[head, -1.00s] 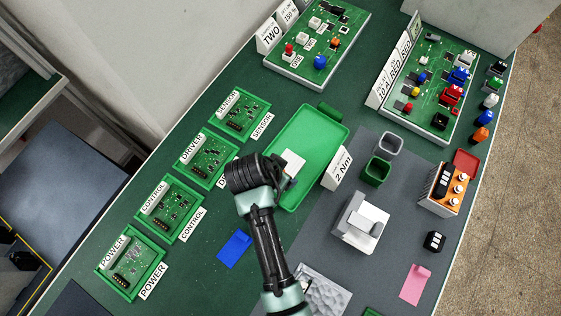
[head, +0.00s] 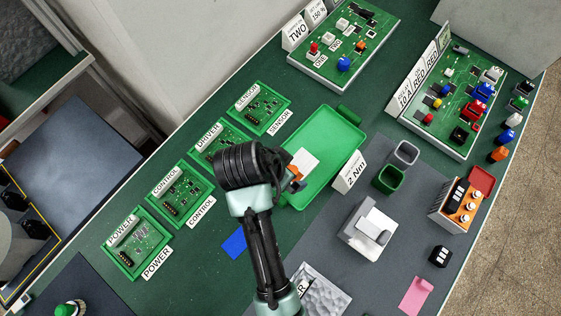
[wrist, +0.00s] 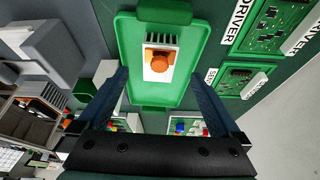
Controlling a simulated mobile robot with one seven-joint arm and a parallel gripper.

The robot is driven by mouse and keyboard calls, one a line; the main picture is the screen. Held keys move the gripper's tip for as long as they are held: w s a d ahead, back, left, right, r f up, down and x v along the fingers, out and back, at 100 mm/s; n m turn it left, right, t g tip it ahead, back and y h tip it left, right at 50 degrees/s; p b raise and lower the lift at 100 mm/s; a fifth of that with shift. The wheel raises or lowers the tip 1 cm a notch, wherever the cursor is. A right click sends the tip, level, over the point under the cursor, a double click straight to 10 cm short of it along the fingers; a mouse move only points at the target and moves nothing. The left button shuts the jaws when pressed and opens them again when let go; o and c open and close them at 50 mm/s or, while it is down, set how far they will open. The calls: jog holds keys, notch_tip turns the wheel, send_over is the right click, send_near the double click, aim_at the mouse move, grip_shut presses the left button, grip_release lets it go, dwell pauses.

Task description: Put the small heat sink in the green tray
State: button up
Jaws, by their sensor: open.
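The green tray (head: 335,140) lies on the bench, and in the wrist view (wrist: 124,45) it fills the upper middle. A small pale finned piece, which looks like the small heat sink (head: 306,161), is within the tray's outline. In the wrist view the heat sink (wrist: 160,41) shows dark slots and an orange round part (wrist: 159,63) in front of it. My gripper (wrist: 160,74) is open, with its two fingers apart on either side below the orange part. In the head view my wrist hides most of the fingers.
A "2 Nm" sign (head: 350,171) stands at the tray's right edge, near grey (head: 405,153) and green (head: 390,180) cups. Labelled circuit boards (head: 214,143) line the left. A grey-white fixture (head: 367,228) stands on the grey mat, with a blue piece (head: 235,243) left of my arm.

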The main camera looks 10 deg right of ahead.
jog(key=w+a+r+n+t, duration=0.2)
jog(key=w+r+t, duration=0.25)
jog(key=r, duration=0.65)
jog(key=w+a+r+n+t+y, duration=0.15)
jog(key=w+r+t, duration=0.35)
jog(key=r, duration=0.7)
jog(key=w+a+r+n+t, duration=0.1)
jog(key=w+r+n+t, duration=0.4)
jog(key=r, duration=0.6)
jog(key=s+r+n+t, duration=0.1)
jog(key=s+r+t, duration=0.2)
jog(key=r, duration=0.7)
jog(key=s+a+r+n+t+y, duration=0.1)
jog(key=s+r+t, duration=0.3)
jog(key=r, duration=0.6)
jog(key=s+a+r+n+t+y, duration=0.1)
jog(key=s+r+t, duration=0.2)
jog(key=r, duration=0.7)
jog(key=shift+s, duration=0.35)
jog(key=shift+a+t, duration=0.1)
jog(key=shift+t, duration=0.15)
